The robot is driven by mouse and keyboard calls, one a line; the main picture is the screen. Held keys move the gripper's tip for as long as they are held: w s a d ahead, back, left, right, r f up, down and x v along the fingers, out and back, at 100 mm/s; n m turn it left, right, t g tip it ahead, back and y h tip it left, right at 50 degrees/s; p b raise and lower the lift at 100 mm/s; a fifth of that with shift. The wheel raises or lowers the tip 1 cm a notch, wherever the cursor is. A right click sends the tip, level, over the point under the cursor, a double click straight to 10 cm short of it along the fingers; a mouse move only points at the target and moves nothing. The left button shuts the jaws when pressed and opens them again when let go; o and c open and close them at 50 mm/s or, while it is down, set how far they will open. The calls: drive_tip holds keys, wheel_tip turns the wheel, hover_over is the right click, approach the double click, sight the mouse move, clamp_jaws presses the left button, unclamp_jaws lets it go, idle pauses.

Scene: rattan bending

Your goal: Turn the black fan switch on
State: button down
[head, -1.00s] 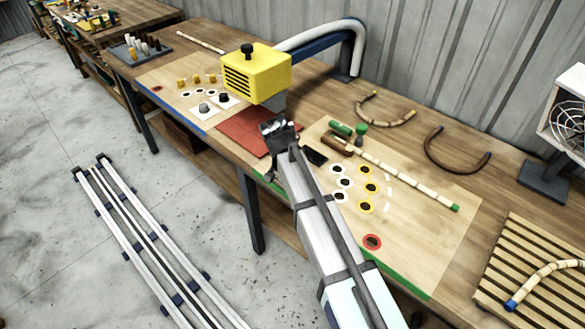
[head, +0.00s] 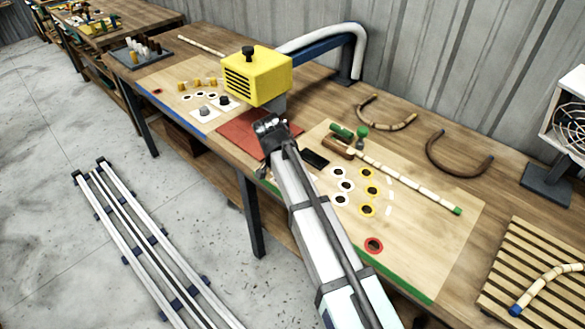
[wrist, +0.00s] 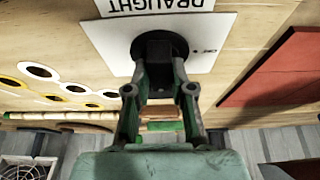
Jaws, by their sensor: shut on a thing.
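The black fan switch (wrist: 160,40) is a round dark knob on a white plate (wrist: 108,42) marked "DRAUGHT", upside down in the wrist view. A small mark that may read "ON" is beside the knob. My gripper (wrist: 159,68) is shut on the switch, its fingertips close together at the knob. In the head view my gripper (head: 270,127) is by the right side of the red mat, and my arm hides the switch. The fan (head: 567,124) is a white box with a round grille at the right edge; whether it spins cannot be told.
The red mat (head: 232,136) lies to the left of my gripper. A board with ringed holes (head: 420,240) lies to the right, with a dark block (head: 314,158) near my arm. A yellow box (head: 258,75) hangs above and behind the gripper.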

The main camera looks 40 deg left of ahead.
drive_tip(key=c, duration=1)
unclamp_jaws()
drive_tip(key=v, duration=1.2)
